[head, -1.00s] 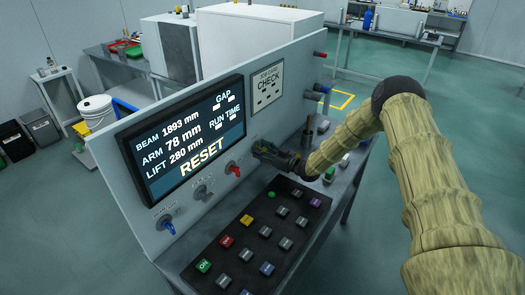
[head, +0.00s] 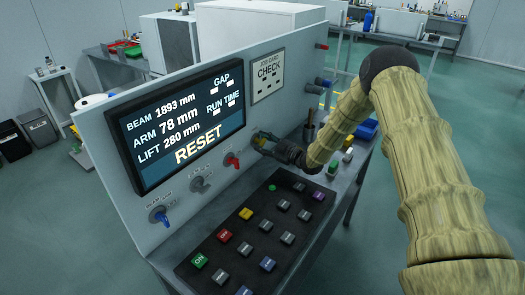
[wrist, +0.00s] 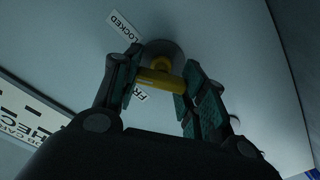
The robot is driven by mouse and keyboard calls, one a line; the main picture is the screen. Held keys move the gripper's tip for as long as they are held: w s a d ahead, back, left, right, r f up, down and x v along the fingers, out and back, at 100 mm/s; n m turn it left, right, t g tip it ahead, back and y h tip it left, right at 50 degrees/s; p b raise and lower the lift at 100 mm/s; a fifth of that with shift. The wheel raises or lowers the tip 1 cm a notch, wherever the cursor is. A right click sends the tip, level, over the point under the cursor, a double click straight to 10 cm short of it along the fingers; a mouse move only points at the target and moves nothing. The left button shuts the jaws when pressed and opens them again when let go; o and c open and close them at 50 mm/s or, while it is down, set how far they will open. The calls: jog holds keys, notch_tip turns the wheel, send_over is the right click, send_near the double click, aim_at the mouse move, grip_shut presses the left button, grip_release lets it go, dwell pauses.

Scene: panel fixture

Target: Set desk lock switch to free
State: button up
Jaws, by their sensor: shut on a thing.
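The desk lock switch is a yellow handle on a round base, in the middle of the wrist view (wrist: 160,80). Its labels, LOCKED (wrist: 124,26) and a partly hidden one starting FR (wrist: 140,97), lie on the panel beside it. My gripper (wrist: 160,86) is shut on the yellow handle, with a finger at each end of it. The handle lies nearly level across the wrist view, slightly tilted. In the head view, my gripper (head: 268,144) is at the panel, right of the red switch, and a bit of the yellow switch (head: 259,137) shows there.
A red switch (head: 232,160), a grey switch (head: 201,184) and a blue switch (head: 161,217) sit left of my gripper under the screen (head: 180,131). A sloped button board (head: 250,235) lies below. A job card (head: 268,76) is above. Small items lie on the bench at right.

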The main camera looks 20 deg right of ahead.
jog(key=n+b, duration=0.4)
jog(key=b, duration=0.1)
jog(key=n+b, duration=0.2)
jog(key=b, duration=0.1)
jog(key=shift+a+f, duration=0.1)
jog(key=shift+f, duration=0.3)
jog(key=n+b, duration=0.3)
jog(key=b, duration=0.1)
jog(key=shift+s+n, duration=0.1)
jog(key=shift+n, duration=0.2)
jog(key=shift+r+n+b, duration=0.1)
jog(key=shift+n+b, duration=1)
jog(key=shift+b, duration=0.15)
jog(key=shift+r, duration=0.1)
jog(key=o, duration=1)
jog(key=shift+o, duration=0.2)
jog(key=shift+s, duration=0.1)
jog(key=v, duration=1.2)
